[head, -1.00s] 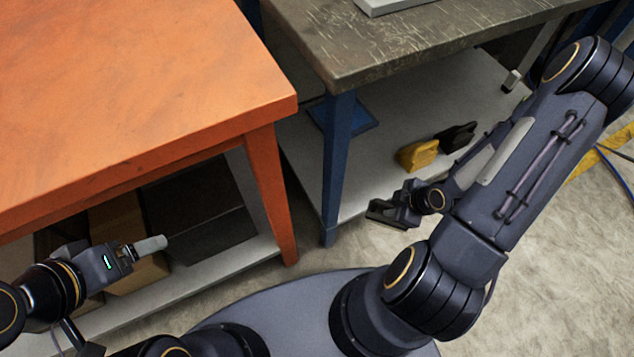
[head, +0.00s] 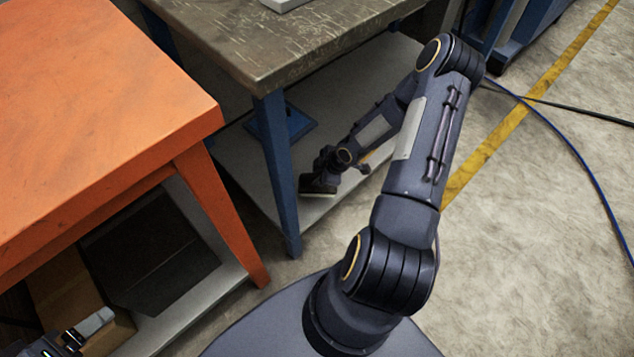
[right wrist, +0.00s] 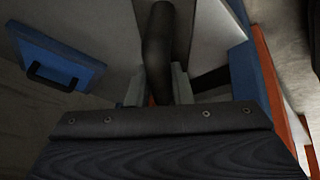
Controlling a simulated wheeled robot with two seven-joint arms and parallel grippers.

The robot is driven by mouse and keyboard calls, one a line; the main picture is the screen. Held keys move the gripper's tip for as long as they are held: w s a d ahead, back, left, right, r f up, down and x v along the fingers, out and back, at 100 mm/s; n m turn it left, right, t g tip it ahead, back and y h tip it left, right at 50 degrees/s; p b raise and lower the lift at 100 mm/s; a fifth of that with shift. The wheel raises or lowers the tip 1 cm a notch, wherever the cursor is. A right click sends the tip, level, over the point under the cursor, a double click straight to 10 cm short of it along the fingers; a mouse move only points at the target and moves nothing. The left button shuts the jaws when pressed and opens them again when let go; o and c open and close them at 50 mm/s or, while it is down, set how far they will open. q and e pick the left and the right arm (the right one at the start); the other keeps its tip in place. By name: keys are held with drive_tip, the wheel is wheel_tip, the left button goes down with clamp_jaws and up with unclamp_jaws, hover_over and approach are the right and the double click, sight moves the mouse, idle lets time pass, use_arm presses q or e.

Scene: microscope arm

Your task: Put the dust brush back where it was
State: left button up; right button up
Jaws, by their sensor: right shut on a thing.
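The dust brush (right wrist: 160,125) fills the lower part of the right wrist view, with a dark screwed-on band above dark bristles. Its curved black handle (right wrist: 158,45) runs up between the fingers of my right gripper (right wrist: 158,88), which is shut on it. In the head view my right gripper (head: 334,160) holds the brush (head: 318,187) low, near the front edge of the lower shelf (head: 240,155) of the worn table. I cannot tell if the brush touches the shelf. My left gripper (head: 85,333) is at the bottom left, partly cut off; its jaw opening is unclear.
A blue flat object with a black handle (right wrist: 55,60) lies on the lower shelf; it also shows in the head view (head: 283,124). A blue table leg (head: 275,170) stands left of my right gripper. The orange table (head: 90,110) is at left. Open floor lies right.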

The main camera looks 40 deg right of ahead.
sight(306, 188)
drive_tip(key=shift+w+f, duration=0.25)
drive_tip(key=f+b, duration=0.1)
drive_tip(key=f, duration=0.1)
drive_tip(key=f+b, duration=0.1)
drive_tip(key=shift+w+d+f, duration=0.15)
drive_tip(key=shift+w+f, duration=0.05)
drive_tip(key=shift+f, duration=0.15)
drive_tip(key=shift+r, duration=0.1)
drive_tip(key=o, duration=0.9)
